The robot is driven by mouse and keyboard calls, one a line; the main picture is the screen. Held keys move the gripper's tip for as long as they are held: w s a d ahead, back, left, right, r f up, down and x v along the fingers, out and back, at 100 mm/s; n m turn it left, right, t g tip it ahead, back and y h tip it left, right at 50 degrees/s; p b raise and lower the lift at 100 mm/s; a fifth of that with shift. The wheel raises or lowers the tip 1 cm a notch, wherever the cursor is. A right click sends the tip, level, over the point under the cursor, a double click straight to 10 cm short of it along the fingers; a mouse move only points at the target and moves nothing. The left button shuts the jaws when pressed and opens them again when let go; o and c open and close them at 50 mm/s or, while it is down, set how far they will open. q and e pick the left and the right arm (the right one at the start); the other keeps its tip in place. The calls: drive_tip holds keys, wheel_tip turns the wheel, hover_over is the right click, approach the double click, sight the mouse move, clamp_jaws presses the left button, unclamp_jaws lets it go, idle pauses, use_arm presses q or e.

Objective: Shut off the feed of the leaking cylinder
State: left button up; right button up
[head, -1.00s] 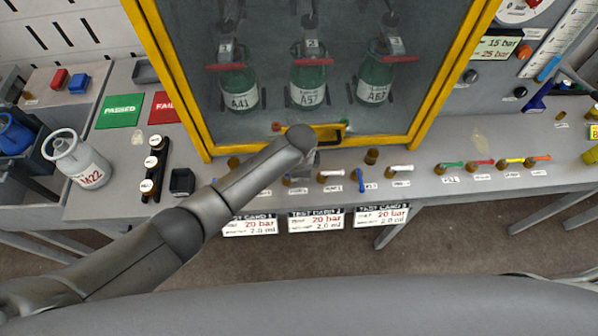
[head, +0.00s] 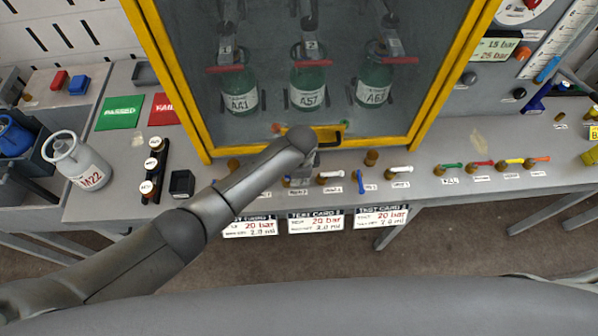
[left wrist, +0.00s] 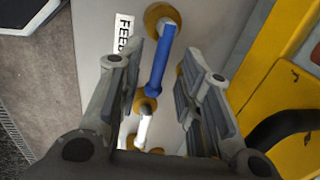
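Three green cylinders, A41 (head: 240,97), A57 (head: 308,92) and A63 (head: 375,88), stand behind the glass of the yellow-framed cabinet (head: 425,95). I cannot tell which one leaks. My left gripper (head: 301,178) is low over the row of valves in front of the cabinet, hiding part of it. In the left wrist view the gripper (left wrist: 165,68) is open, with a blue valve lever (left wrist: 160,62) between its fingers, not clamped. A label beginning "FEED" (left wrist: 123,38) lies beside that lever. A white lever (left wrist: 144,128) is nearer the palm. My right gripper is out of view.
More valves with a blue lever (head: 361,181), green lever (head: 451,165) and red lever (head: 481,163) line the bench to the right. Test cards (head: 315,222) hang on its front edge. The cabinet handle (head: 328,136) is close to my wrist. Cylinder M22 (head: 88,175) stands at left.

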use_arm(q)
wheel_tip(320, 180, up, 12)
drive_tip(key=s, duration=0.2)
drive_tip(key=shift+s, duration=0.15)
idle(0.4)
drive_tip(key=shift+f, duration=0.1)
